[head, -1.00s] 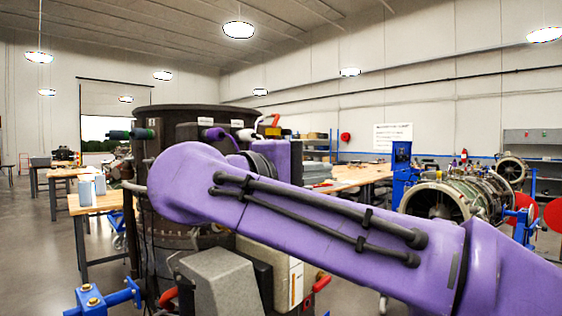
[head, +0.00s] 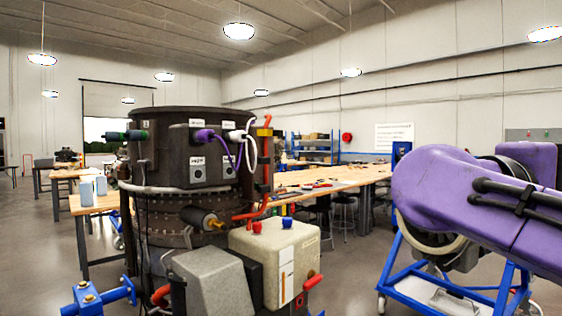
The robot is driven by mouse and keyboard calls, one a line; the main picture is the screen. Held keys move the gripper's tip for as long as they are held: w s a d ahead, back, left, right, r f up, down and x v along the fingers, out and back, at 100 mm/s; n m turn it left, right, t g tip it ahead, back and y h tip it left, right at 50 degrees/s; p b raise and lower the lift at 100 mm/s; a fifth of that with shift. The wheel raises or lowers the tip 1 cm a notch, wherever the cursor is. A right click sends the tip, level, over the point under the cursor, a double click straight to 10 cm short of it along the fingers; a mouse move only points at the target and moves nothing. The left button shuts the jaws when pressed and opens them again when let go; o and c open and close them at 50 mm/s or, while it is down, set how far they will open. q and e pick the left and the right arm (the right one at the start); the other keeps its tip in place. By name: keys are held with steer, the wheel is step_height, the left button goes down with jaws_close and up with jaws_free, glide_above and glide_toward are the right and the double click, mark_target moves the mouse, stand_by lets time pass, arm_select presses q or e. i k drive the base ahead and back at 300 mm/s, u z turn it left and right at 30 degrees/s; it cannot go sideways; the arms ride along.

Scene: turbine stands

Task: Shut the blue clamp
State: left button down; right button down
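A blue metal fitting with brass-coloured bolts (head: 102,297) shows at the lower left edge of the view, partly cut off; I cannot tell whether it is the blue clamp or whether it is open. A small blue piece (head: 287,210) sits on top of the beige box (head: 275,262) in front of the dark drum, near a red knob (head: 257,227). My purple right arm reaches in from the right edge, well apart from both blue pieces. Neither gripper shows in the view.
A dark cylindrical turbine casing (head: 160,215) with plugs and hoses stands left of centre. A grey block (head: 215,284) is in front of it. A blue wheeled stand (head: 410,275) is at the right, partly behind my arm. Long wooden tables (head: 320,180) stand behind.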

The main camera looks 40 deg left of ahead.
mark_target(261, 160)
steer(key=i, duration=1.15)
steer(key=u, duration=2.75)
